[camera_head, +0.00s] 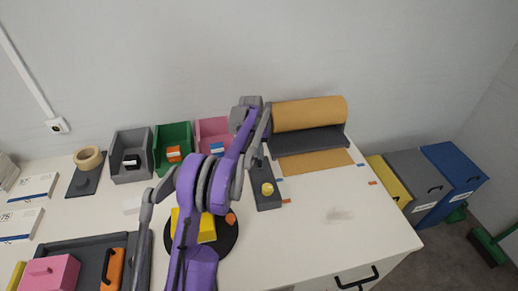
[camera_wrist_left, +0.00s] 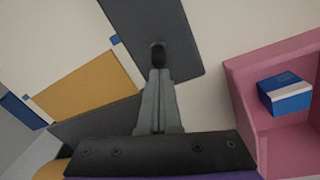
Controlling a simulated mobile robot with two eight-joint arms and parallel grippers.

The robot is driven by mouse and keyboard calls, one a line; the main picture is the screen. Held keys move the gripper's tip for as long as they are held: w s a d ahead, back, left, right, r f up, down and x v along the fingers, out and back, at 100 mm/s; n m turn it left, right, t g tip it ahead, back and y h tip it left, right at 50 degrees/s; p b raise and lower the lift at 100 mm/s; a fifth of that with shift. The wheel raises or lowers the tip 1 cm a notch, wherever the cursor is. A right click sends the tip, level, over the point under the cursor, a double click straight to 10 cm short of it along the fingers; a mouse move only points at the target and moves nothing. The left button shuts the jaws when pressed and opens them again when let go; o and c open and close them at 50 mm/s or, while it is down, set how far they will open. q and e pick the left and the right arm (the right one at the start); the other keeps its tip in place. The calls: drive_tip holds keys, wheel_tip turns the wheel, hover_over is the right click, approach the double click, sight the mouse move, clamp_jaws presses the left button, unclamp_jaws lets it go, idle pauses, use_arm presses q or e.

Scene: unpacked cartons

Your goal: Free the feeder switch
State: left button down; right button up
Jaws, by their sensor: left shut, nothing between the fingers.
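A dark grey panel (camera_head: 267,200) with a round yellow knob (camera_head: 267,188) stands on the white table, in front of the paper feeder (camera_head: 308,141) with its brown roll (camera_head: 309,113). The panel also fills the top middle of the left wrist view (camera_wrist_left: 165,25), where the yellow knob is out of frame. My left gripper (camera_head: 249,166) is shut and empty, pointing down at the panel's far end. In the left wrist view its fingertips (camera_wrist_left: 159,72) meet a small black piece (camera_wrist_left: 158,52) over the panel; I cannot tell whether they touch it. My right gripper is not in view.
A pink bin (camera_wrist_left: 245,85) with a blue box (camera_wrist_left: 285,93) stands close beside my left gripper. Green (camera_head: 160,165) and grey (camera_head: 120,172) bins stand further left. A black disc (camera_head: 230,238) bears a yellow block (camera_head: 207,228).

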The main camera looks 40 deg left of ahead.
sight(262, 168)
use_arm(q)
drive_tip(key=shift+s+d+r+t+y+b, duration=0.1)
drive_tip(key=shift+s+d+t+y+b, duration=0.25)
drive_tip(key=shift+t+y+b, duration=0.45)
idle(0.6)
drive_tip(key=shift+s+d+r+t+y+b, duration=0.1)
drive_tip(key=shift+s+d+t+y+b, duration=0.1)
drive_tip(key=shift+d+t+y+b, duration=0.25)
drive_tip(key=shift+s+d+t+y+b, duration=0.1)
drive_tip(key=shift+s+t+y+b, duration=0.1)
drive_tip(key=shift+y, duration=0.35)
drive_tip(key=shift+s+d+t+y+b, duration=0.15)
drive_tip(key=shift+d+t+y+b, duration=0.1)
drive_tip(key=shift+t+y+b, duration=0.2)
drive_tip(key=shift+r+y, duration=0.15)
drive_tip(key=shift+y, duration=0.1)
drive_tip(key=shift+a, duration=0.1)
drive_tip(key=shift+r+p, duration=0.6)
drive_tip(key=shift+r, duration=0.2)
drive_tip(key=shift+r, duration=0.1)
